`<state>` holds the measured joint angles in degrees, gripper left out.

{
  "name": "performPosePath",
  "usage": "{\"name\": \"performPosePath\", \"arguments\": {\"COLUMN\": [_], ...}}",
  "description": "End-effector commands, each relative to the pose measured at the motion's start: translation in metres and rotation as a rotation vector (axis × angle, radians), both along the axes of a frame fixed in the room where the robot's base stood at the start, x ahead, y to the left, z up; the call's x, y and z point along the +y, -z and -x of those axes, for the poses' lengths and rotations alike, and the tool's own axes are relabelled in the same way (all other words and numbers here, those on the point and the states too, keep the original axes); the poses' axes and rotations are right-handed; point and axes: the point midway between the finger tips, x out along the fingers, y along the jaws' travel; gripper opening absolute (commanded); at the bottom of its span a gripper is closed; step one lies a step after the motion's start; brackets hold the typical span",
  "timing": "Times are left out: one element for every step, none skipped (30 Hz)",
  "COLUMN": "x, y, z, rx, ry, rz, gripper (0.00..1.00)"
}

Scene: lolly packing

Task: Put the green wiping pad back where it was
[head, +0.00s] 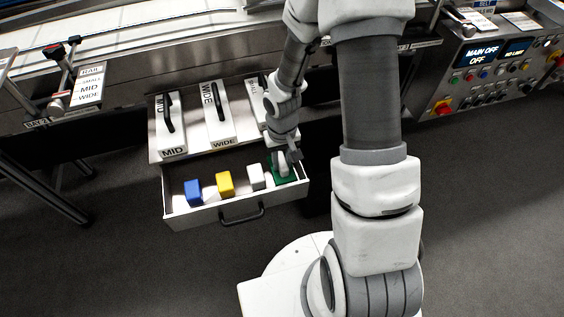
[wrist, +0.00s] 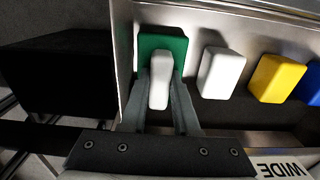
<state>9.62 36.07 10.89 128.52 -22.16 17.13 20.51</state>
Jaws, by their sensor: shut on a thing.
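The green wiping pad (head: 278,177) is at the right end of the open drawer (head: 240,215), beside a white block. In the wrist view the pad (wrist: 176,43) shows as a green slab with a white grip (wrist: 159,75) on it. My gripper (head: 286,160) reaches down into the drawer. In the wrist view its two fingers (wrist: 160,92) stand on either side of the white grip and are shut on it. The pad lies within the drawer walls; I cannot tell whether its underside touches the drawer floor.
The drawer also holds a white block (head: 256,177), a yellow block (head: 225,184) and a blue block (head: 193,192) in a row. Behind it lie plates with black handles, marked MID (head: 172,140) and WIDE (head: 222,130). A control panel (head: 495,65) stands at the right.

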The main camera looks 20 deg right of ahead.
Motion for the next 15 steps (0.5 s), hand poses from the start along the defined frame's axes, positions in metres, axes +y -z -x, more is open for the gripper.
{"name": "performPosePath", "arguments": {"x": [-0.0001,-0.0001,-0.0001,-0.0001,-0.0001,0.0,-0.0001,0.0,0.0,-0.0001,-0.0001,0.0,-0.0001,-0.0001,-0.0001], "y": [-0.0016,-0.0017,-0.0017,-0.0017,-0.0012,0.0002,0.0015,0.0027,0.0019,0.0014,0.0014,0.0014,0.0014,0.0014,0.0014], "z": [-0.0005,-0.0005,-0.0004,-0.0004,-0.0004,-0.0004,-0.0003,-0.0003,-0.0003,-0.0003,-0.0003,-0.0002,-0.0002,-0.0002,-0.0002], "rx": [-0.001,-0.001,-0.001,-0.001,-0.001,-0.001,-0.001,-0.001,-0.001,-0.001,-0.001,-0.001,-0.001,-0.001,-0.001], "ry": [0.0,0.0,0.0,0.0,0.0,0.0,0.0,0.0,0.0,0.0,0.0,0.0,0.0,0.0,0.0], "rz": [0.0,0.0,0.0,0.0,0.0,0.0,0.0,0.0,0.0,0.0,0.0,0.0,0.0,0.0,0.0], "gripper": [0.0,0.0,0.0,0.0,0.0,0.0,0.0,0.0,0.33,0.38,0.41,0.41,0.41,0.41,0.41]}}
